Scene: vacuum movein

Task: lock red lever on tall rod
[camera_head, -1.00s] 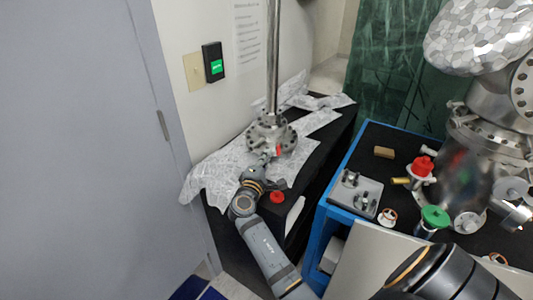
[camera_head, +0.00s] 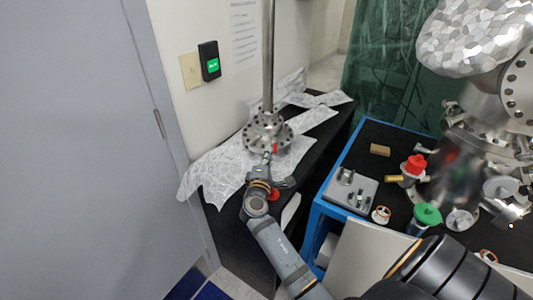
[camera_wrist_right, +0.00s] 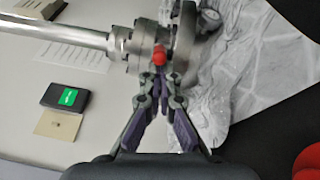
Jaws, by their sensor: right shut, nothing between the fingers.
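The tall rod (camera_head: 268,60) stands upright on a bolted round metal flange (camera_head: 262,133). The small red lever (camera_head: 275,148) is on the near side of the flange. In the right wrist view the red lever (camera_wrist_right: 159,55) is just beyond my fingertips, beside the flange at the rod's (camera_wrist_right: 60,33) end. My right gripper (camera_head: 266,158) is shut and empty at the lever's near side; the wrist view shows the closed tips (camera_wrist_right: 160,78) too. I cannot tell whether the tips touch the lever. My left gripper is not in view.
Crumpled foil (camera_head: 215,170) lies under the flange on a black bench (camera_head: 235,222). A red round part (camera_head: 274,195) sits partly behind my right gripper. A blue-edged table (camera_head: 335,172) with metal parts stands to the right. A grey door (camera_head: 75,150) is at left.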

